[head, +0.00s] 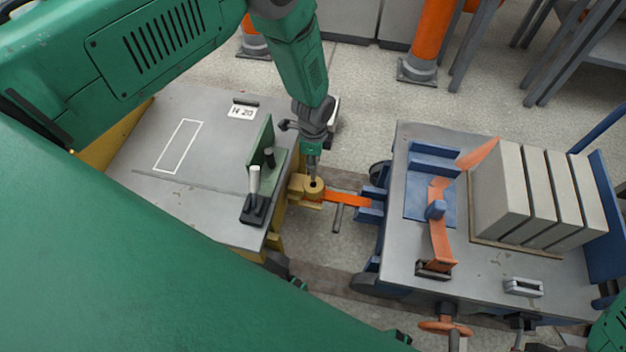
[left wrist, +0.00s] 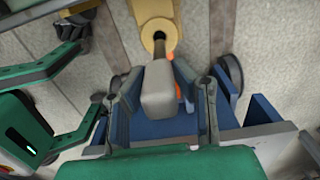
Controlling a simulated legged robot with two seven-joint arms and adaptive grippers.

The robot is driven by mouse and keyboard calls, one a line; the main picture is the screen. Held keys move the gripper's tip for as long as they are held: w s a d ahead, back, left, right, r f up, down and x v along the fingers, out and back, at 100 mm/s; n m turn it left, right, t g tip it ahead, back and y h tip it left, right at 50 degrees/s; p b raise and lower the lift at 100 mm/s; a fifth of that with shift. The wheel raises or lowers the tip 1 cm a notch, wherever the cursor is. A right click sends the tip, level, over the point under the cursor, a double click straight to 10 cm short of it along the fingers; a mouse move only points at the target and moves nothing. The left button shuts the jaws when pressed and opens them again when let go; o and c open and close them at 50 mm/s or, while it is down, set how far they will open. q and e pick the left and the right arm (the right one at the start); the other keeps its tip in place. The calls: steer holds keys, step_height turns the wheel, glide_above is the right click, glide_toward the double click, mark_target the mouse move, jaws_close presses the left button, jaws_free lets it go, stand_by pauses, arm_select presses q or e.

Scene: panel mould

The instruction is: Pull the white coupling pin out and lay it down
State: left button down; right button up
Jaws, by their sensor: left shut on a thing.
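My left gripper (head: 313,163) points down over the yellow coupling (head: 314,194) between the two carts. In the left wrist view its fingers (left wrist: 158,88) are shut on the pale block-like head of the coupling pin (left wrist: 158,98). The pin's darker shaft (left wrist: 160,52) runs to the round hole of the yellow coupling (left wrist: 157,14); I cannot tell how deep it sits. In the head view the pin is mostly hidden by the gripper. An orange drawbar (head: 346,199) joins the coupling to the blue bracket on the right cart.
The grey left cart top (head: 190,145) has a bare area with a white outline. Its edge carries a green bracket (head: 262,145) and a pale-handled lever (head: 254,181), close to my gripper. The right cart (head: 480,285) holds several upright beige panels (head: 500,190).

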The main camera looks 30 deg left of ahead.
stand_by(0.5)
arm_select(q)
steer(key=shift+r+p, duration=1.55)
steer(key=shift+r, duration=0.5)
steer(key=shift+f, duration=0.1)
